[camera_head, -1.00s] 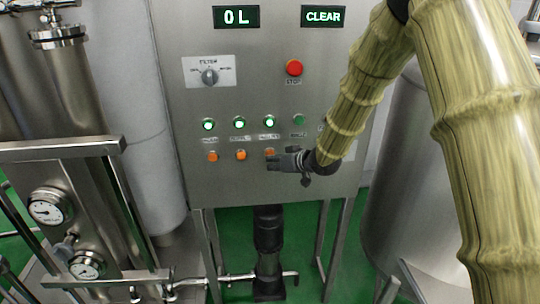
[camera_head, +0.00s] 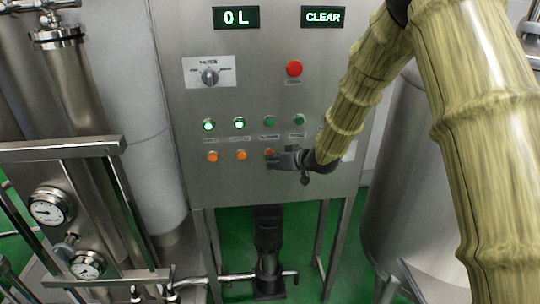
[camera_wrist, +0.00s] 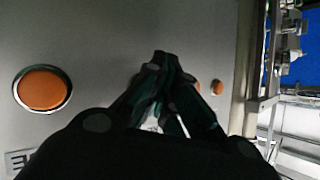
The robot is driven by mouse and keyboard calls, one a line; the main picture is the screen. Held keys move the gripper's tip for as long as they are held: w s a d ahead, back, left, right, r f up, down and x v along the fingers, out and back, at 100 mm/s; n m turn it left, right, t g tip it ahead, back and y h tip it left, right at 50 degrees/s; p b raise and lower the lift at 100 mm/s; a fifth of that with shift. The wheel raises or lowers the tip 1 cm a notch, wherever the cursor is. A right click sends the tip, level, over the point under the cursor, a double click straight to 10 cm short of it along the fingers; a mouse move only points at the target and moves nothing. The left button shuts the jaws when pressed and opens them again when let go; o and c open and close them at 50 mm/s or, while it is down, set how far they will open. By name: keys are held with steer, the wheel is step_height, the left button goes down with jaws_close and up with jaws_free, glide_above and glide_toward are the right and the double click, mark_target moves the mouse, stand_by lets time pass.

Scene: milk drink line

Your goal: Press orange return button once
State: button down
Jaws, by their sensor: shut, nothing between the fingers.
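The grey control panel (camera_head: 240,182) has a row of orange buttons under green lamps. The left orange button (camera_head: 212,156), the middle one (camera_head: 241,155) and the third one (camera_head: 269,152) show in the head view. Their labels are too small to read, so I cannot tell which is return. My gripper (camera_head: 270,162) is shut and empty, its tips at the third button, partly covering it. In the wrist view a large orange button (camera_wrist: 42,89) is left of the fingers, and smaller ones, including one at the right (camera_wrist: 217,88), lie beyond. Contact is unclear.
Two green lamps, at left (camera_head: 208,125) and beside it (camera_head: 239,123), are bright; the third (camera_head: 270,121) and fourth (camera_head: 299,119) are dim. Above are a red stop button (camera_head: 294,68) and a filter knob (camera_head: 209,77). A steel tank (camera_head: 400,190) stands right.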

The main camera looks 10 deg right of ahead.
steer(key=shift+s, duration=0.15)
stand_by(0.3)
steer(key=shift+s, duration=0.7)
steer(key=s, duration=0.5)
stand_by(0.3)
stand_by(0.5)
